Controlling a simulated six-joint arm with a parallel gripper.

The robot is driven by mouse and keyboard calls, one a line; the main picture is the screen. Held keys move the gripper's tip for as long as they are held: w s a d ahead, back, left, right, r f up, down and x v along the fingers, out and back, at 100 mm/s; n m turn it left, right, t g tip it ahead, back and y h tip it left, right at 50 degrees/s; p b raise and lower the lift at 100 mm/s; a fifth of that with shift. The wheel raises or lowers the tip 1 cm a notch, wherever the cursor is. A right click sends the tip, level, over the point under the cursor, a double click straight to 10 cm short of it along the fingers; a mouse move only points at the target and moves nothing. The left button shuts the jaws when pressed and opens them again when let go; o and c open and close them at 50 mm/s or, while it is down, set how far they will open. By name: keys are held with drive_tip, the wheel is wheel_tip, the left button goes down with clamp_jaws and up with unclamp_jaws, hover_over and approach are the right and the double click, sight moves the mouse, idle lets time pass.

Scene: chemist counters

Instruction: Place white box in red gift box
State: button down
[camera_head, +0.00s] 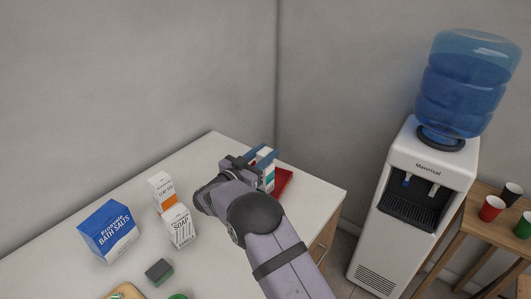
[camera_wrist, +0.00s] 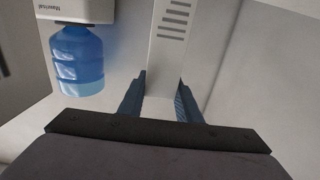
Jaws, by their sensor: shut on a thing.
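My gripper (camera_head: 263,156) is at the right part of the counter, shut on a white box (camera_head: 266,166) with a teal patch. The box is upright between the two blue fingers, and my wrist hides part of it. In the wrist view, my fingers (camera_wrist: 160,95) stand either side of a pale surface (camera_wrist: 160,109), which appears to be the box's top. The red gift box (camera_head: 284,181) lies on the counter just right of the held box, partly hidden by it and my arm. I cannot tell whether the white box is over or inside it.
On the counter (camera_head: 211,147) to the left stand a blue bath salts box (camera_head: 108,232), a white-and-orange box (camera_head: 162,191) and a soap box (camera_head: 180,226). A dark sponge (camera_head: 159,270) lies in front. A water cooler (camera_head: 414,205) stands right of the counter.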

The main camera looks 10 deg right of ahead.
drive_tip(key=shift+f, duration=0.15)
drive_tip(key=c, duration=1.3)
unclamp_jaws()
drive_tip(key=shift+r, duration=0.3)
drive_tip(key=shift+b+v, duration=2.1)
drive_tip(key=shift+v, duration=3.9)
